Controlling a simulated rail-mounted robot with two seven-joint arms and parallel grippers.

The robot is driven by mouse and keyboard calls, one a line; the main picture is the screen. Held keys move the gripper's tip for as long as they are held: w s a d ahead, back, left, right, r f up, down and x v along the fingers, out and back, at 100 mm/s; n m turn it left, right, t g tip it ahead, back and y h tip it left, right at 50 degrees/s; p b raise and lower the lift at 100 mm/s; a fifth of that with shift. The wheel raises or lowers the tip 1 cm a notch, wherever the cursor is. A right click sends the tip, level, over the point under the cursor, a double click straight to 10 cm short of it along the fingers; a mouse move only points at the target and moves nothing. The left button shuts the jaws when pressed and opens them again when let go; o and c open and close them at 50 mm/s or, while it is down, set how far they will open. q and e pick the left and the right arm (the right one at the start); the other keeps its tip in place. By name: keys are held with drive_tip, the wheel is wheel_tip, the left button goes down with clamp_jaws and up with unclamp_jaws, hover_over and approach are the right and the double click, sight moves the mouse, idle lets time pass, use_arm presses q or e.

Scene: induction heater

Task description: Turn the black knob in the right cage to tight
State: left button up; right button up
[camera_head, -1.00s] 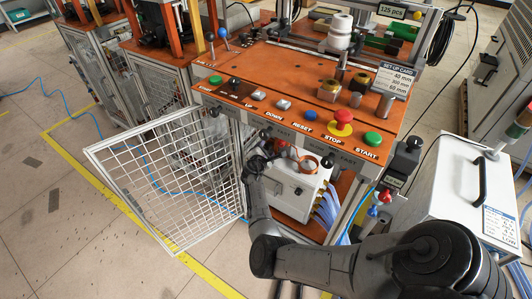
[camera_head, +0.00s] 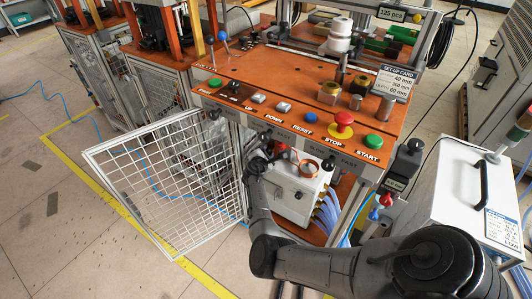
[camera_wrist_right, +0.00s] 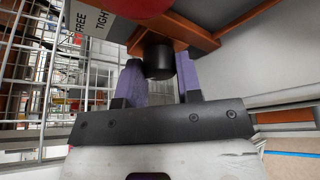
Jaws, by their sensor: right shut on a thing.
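The black knob (camera_wrist_right: 159,60) hangs under an orange bracket, next to a white label reading FREE and TIGHT (camera_wrist_right: 92,28). My right gripper (camera_wrist_right: 159,78) has its two purple fingers on either side of the knob and is shut on it. In the head view my right gripper (camera_head: 257,163) is inside the open front of the right cage, behind its opened mesh door (camera_head: 170,183), and hides the knob there. My left gripper is not in view.
A white heater box (camera_head: 296,200) with a copper coil (camera_head: 308,168) stands just right of the gripper. The orange panel (camera_head: 290,85) with several buttons lies above it. A white cabinet (camera_head: 450,190) stands at the right, near my forearm.

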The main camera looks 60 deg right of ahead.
drive_tip(key=shift+f, duration=0.15)
drive_tip(key=shift+c, duration=0.3)
drive_tip(key=shift+m+t+b, duration=0.3)
drive_tip(key=shift+m+b, duration=0.2)
drive_tip(key=shift+b, duration=0.05)
drive_tip(key=o, duration=0.9)
drive_tip(key=shift+o, duration=0.2)
drive_tip(key=shift+a, duration=0.1)
